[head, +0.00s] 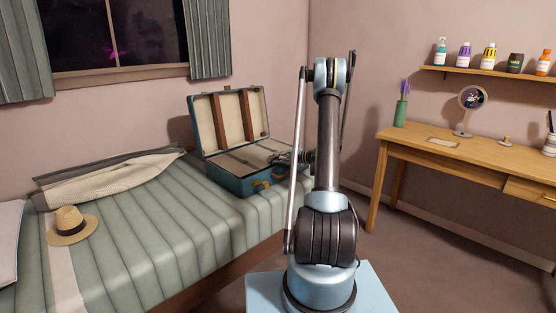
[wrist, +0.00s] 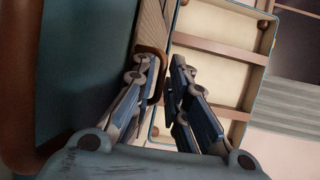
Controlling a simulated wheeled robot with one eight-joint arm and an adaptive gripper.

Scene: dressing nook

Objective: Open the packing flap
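The open teal suitcase (head: 236,186) sits on the bed, its cream-lined lid (head: 202,122) raised at the back; brown straps cross the lid lining. A light panel that looks like the packing flap (head: 240,161) lies flat across the base. In the wrist view a striped part of this flap (wrist: 153,22) shows at the top, with a brown loop (wrist: 152,49) at its near end. My gripper (wrist: 160,68) is open, its fingers apart on either side of part of the loop. I cannot tell whether they touch it. In the head view my gripper (head: 290,158) is at the suitcase's right side, partly hidden by my arm.
A wooden desk (head: 450,165) with a mirror (head: 470,101) stands at right, below a shelf of bottles (head: 490,76). Floor between bed and desk is clear.

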